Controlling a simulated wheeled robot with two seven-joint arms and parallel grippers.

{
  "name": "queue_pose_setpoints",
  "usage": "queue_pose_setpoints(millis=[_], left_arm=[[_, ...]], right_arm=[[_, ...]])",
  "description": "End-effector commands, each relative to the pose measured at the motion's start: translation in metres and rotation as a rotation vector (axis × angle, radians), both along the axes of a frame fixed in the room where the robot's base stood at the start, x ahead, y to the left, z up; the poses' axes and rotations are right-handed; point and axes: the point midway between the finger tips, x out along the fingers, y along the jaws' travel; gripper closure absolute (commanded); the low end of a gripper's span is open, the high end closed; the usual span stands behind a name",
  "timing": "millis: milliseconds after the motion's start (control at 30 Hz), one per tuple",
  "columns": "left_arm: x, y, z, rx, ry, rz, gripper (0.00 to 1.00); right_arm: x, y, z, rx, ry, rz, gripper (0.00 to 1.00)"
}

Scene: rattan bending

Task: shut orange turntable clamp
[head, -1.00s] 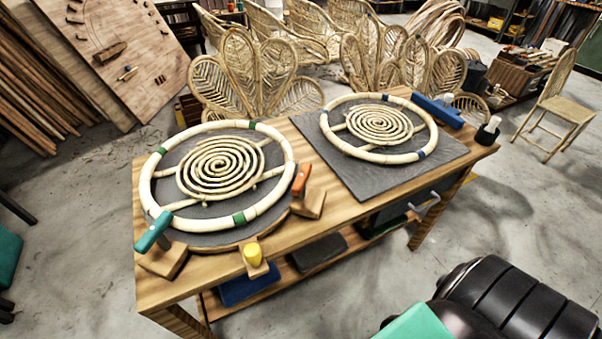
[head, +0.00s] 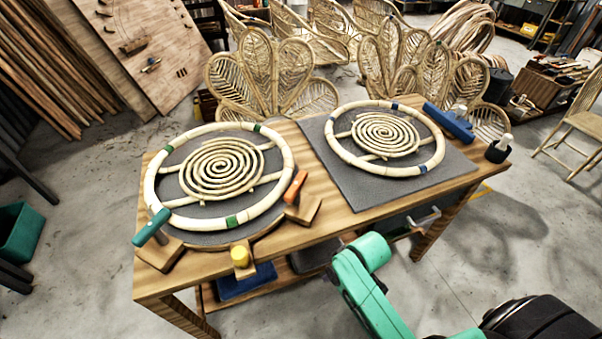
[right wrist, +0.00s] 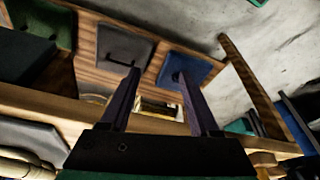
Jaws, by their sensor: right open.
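The orange clamp (head: 296,187) sits on a wooden block at the right rim of the left turntable (head: 205,238). Its handle slants up over the block, close to the rattan ring (head: 277,204). The ring, with green bands and a spiral inside, lies on the turntable. A teal clamp (head: 151,228) stands at the turntable's front left. My right arm shows at the lower right in the head view, in front of the bench and apart from the clamp. My right gripper (right wrist: 158,75) is open and empty in the right wrist view. My left gripper is out of view.
A yellow knob (head: 240,256) stands at the bench's front edge. A grey mat (head: 335,178) with a second ring (head: 436,161) fills the bench's right half. A blue tool (head: 448,122) and a dark cup (head: 498,150) are at the right end. Bins sit on the shelf below.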

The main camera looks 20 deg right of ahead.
Motion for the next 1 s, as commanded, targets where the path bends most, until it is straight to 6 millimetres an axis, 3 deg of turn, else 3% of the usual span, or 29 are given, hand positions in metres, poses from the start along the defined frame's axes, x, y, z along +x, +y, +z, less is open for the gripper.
queue_pose_setpoints(millis=[33,100,300,533,667,800,900,1000], left_arm=[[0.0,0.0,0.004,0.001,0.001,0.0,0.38],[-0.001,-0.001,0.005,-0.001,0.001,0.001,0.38],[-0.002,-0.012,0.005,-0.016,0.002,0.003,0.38],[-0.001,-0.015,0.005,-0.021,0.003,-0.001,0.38],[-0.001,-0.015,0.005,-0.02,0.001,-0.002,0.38],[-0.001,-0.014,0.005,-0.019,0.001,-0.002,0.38],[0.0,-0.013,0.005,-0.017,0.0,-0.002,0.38],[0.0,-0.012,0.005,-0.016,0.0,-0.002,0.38]], right_arm=[[0.017,0.016,0.033,0.015,-0.034,0.088,0.38],[0.033,0.037,0.059,0.027,-0.055,0.238,0.38],[0.069,0.088,0.101,0.014,-0.097,0.655,0.38],[0.117,0.123,0.145,-0.102,-0.111,1.214,0.38],[0.148,0.118,0.179,-0.201,-0.074,1.518,0.38],[0.183,0.087,0.239,-0.307,0.001,1.815,0.38],[0.198,0.062,0.283,-0.341,0.042,1.948,0.38],[0.203,0.047,0.31,-0.35,0.058,2.017,0.38]])
